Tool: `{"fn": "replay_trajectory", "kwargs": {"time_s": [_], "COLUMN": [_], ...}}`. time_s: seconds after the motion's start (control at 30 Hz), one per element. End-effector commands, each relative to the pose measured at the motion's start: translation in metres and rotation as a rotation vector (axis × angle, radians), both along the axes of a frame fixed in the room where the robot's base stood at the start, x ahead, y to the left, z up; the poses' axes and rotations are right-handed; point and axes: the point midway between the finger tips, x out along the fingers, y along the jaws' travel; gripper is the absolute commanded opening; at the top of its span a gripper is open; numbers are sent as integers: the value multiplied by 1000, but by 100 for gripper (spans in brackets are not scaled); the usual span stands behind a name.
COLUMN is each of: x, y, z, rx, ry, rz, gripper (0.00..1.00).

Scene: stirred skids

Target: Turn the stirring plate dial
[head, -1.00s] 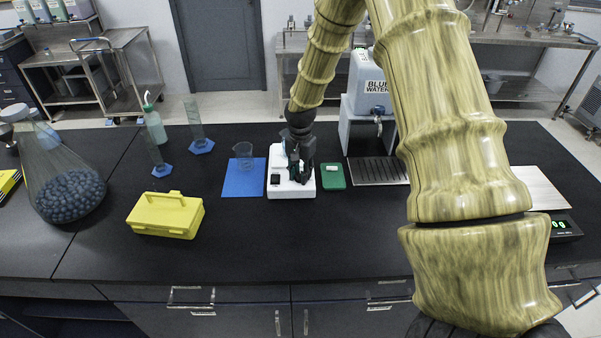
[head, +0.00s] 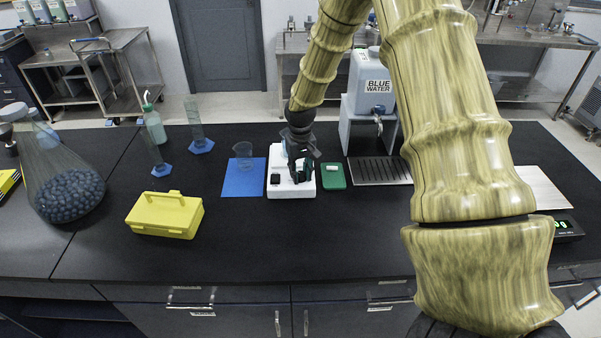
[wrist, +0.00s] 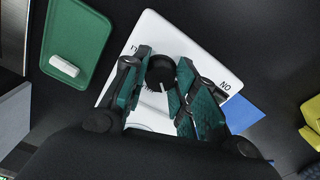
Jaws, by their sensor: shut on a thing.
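The white stirring plate (head: 304,188) stands on the black bench, between a blue mat and a green tray. Its black round dial (wrist: 161,72) with a pale pointer line shows in the wrist view, near the printed "ON" marking. My gripper (head: 300,172) is over the plate's front. In the wrist view my gripper (wrist: 160,85) has its two green-and-black fingers on either side of the dial, shut on it. In the head view the dial is hidden behind the gripper.
The blue mat (head: 236,186) bears a glass beaker (head: 243,154). The green tray (head: 334,180) holds a small white bar (wrist: 64,66). The front bench is clear.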

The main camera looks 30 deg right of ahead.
Motion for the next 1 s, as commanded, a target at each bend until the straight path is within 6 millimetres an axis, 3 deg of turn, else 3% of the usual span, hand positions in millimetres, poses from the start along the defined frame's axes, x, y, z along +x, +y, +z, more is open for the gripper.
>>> {"fn": "replay_trajectory", "kwargs": {"time_s": [0.6, 1.0], "x": [1, 1], "y": [0, 0], "z": [1, 1], "rx": [0, -1], "ry": [-3, -2], "rz": [574, 820], "gripper": [4, 4]}}
